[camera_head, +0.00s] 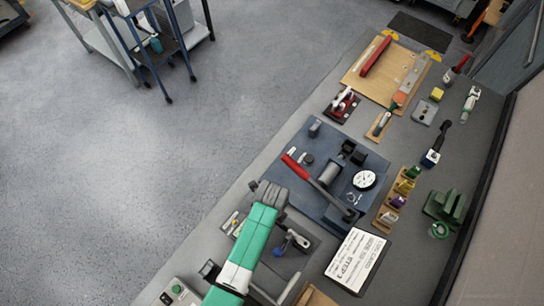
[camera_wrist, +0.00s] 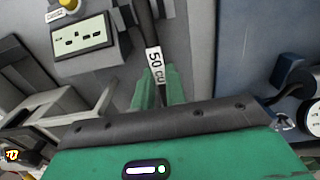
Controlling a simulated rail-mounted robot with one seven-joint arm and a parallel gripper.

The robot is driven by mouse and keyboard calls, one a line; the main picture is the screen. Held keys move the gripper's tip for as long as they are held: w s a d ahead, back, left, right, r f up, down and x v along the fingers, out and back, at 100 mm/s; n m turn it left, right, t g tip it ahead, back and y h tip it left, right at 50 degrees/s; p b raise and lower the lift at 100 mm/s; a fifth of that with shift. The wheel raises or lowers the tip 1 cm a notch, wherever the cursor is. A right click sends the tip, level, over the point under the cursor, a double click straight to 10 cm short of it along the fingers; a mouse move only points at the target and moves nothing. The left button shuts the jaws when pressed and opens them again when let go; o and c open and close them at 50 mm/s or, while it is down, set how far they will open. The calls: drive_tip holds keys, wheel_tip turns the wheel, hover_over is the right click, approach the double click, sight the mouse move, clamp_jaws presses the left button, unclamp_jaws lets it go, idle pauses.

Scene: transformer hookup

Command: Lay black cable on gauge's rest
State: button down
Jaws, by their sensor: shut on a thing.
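In the wrist view a black cable (camera_wrist: 143,22) with a white "50 CU" label (camera_wrist: 154,64) runs up from between the green fingers of my gripper (camera_wrist: 161,90). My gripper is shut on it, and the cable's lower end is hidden. In the head view the dark end of my arm hides the fingers and the cable. A round white-faced gauge (camera_head: 363,180) sits on a blue base plate (camera_head: 325,207), up and right of my arm's end. Part of a white dial also shows at the right edge of the wrist view (camera_wrist: 303,84). I cannot make out which part is the gauge's rest.
A red-handled lever (camera_head: 296,167) lies across the blue plate, with black blocks (camera_head: 352,153) behind it. A wooden strip with several coloured pieces (camera_head: 398,201) stands to the right. A white "STEP 3" card (camera_head: 356,260) lies in front. A wooden board (camera_head: 367,82) lies farther back.

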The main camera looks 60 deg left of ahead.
drive_tip(key=shift+f, duration=0.15)
drive_tip(key=c, duration=1.3)
unclamp_jaws()
drive_tip(key=shift+c, duration=0.2)
wheel_tip(320, 180, up, 5)
drive_tip(key=p, duration=0.5)
drive_tip(key=shift+r, duration=1)
